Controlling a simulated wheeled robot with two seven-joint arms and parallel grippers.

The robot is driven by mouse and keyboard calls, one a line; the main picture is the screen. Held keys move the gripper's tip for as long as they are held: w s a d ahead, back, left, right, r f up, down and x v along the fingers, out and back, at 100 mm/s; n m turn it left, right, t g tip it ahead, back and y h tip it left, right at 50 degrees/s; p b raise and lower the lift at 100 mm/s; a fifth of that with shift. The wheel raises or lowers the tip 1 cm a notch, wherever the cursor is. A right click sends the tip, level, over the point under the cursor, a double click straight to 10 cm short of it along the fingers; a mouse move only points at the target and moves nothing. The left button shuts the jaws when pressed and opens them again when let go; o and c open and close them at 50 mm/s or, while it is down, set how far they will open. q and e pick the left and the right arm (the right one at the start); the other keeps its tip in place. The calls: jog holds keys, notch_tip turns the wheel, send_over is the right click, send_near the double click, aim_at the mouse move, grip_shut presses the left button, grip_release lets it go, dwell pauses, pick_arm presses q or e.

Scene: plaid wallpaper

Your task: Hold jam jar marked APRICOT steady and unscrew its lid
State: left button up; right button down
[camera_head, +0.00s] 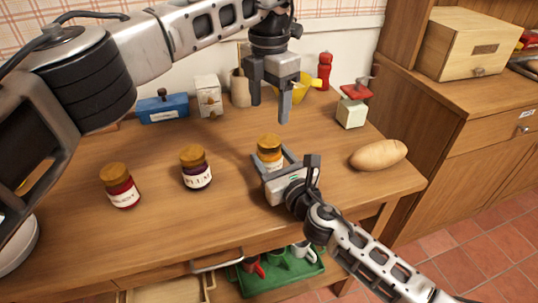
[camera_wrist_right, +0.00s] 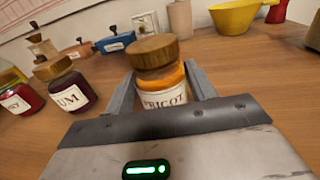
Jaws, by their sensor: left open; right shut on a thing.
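The jam jar marked APRICOT (camera_head: 270,158) stands upright on the wooden table, orange with a white label. Its wooden lid (camera_head: 269,141) is on top, and the label partly shows in the right wrist view (camera_wrist_right: 163,100). My right gripper (camera_head: 274,168) is shut around the jar's body from the front, a finger on each side. My left gripper (camera_head: 270,98) is open and empty, above and slightly behind the lid, fingers pointing down. The lid (camera_wrist_right: 153,51) is clear of any finger in the right wrist view.
A plum jar (camera_head: 196,172) and a red jam jar (camera_head: 120,188) stand to the left. A bread loaf (camera_head: 379,155) lies right, near a red-topped grinder (camera_head: 353,104). Behind are a blue box (camera_head: 163,107), a yellow pan (camera_head: 291,91) and a red bottle (camera_head: 324,71).

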aim_at(269, 140)
pick_arm(q)
jog(key=m, duration=0.7)
jog(key=shift+m, duration=0.4)
jog(key=m, duration=0.4)
jog(key=shift+m, duration=0.4)
jog(key=m, duration=0.5)
jog(key=shift+f, duration=0.25)
notch_tip(269, 140, down, 8)
jog(key=shift+r, duration=0.25)
jog(key=c, duration=1)
